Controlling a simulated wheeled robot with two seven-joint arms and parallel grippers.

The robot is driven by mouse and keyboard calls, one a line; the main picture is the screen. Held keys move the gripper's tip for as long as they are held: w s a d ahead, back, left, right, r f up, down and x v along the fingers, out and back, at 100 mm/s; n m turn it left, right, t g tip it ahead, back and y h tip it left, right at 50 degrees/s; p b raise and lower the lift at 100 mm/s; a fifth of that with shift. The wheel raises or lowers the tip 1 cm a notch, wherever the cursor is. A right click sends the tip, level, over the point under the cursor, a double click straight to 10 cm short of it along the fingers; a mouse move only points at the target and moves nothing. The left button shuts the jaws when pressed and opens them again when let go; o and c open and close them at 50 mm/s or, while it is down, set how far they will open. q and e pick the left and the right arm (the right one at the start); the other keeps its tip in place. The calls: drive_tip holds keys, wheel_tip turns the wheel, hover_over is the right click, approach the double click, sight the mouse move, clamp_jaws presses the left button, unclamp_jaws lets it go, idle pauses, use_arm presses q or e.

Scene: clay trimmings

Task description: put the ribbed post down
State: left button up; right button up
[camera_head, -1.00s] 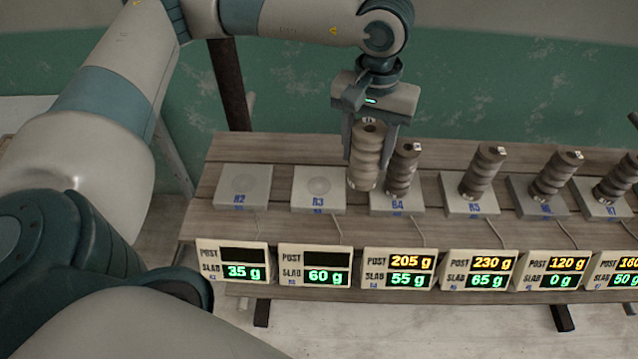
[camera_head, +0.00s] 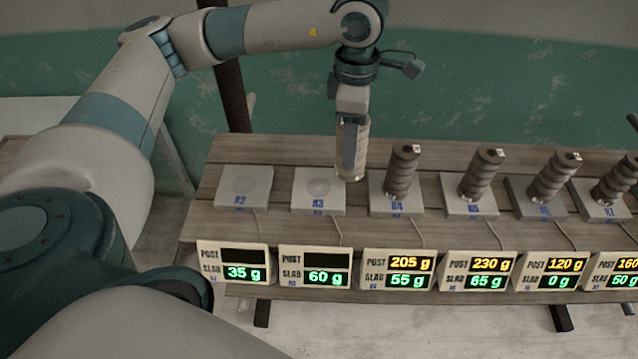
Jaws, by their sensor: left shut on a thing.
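My left gripper (camera_head: 350,165) is shut on a light brown ribbed post (camera_head: 362,145). It holds the post upright above the back right of slab R3 (camera_head: 306,201), near the gap to slab R4. The gripper's finger hides much of the post. Whether the post's foot touches anything, I cannot tell. Slab R3 is bare apart from a round mark; its display (camera_head: 315,265) has a dark post line and 60 g for the slab. My right gripper is not in view.
Slab R2 (camera_head: 232,197) is bare. Slabs R4 (camera_head: 383,207), R5 (camera_head: 455,207), R6 (camera_head: 525,209) and R7 bear darker ribbed posts, the nearest being the R4 post (camera_head: 402,172). Displays line the front edge of the plank table (camera_head: 275,150).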

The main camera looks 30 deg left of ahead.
use_arm(q)
drive_tip(key=n, duration=0.2)
drive_tip(key=a+n, duration=0.1)
drive_tip(key=n, duration=0.2)
drive_tip(key=shift+a+r+n, duration=0.1)
drive_tip(key=shift+a+n, duration=0.1)
drive_tip(key=shift+n, duration=0.1)
drive_tip(key=a+n, duration=0.2)
drive_tip(key=n, duration=0.4)
drive_tip(key=a+n, duration=0.2)
drive_tip(key=n, duration=0.4)
drive_tip(key=a+n, duration=0.1)
drive_tip(key=n, duration=0.5)
drive_tip(key=shift+s+a+n+p, duration=0.2)
drive_tip(key=shift+a+n+p, duration=0.1)
drive_tip(key=shift+a+p, duration=0.1)
wheel_tip(320, 180, down, 6)
drive_tip(key=p, duration=0.1)
drive_tip(key=shift+p, duration=0.4)
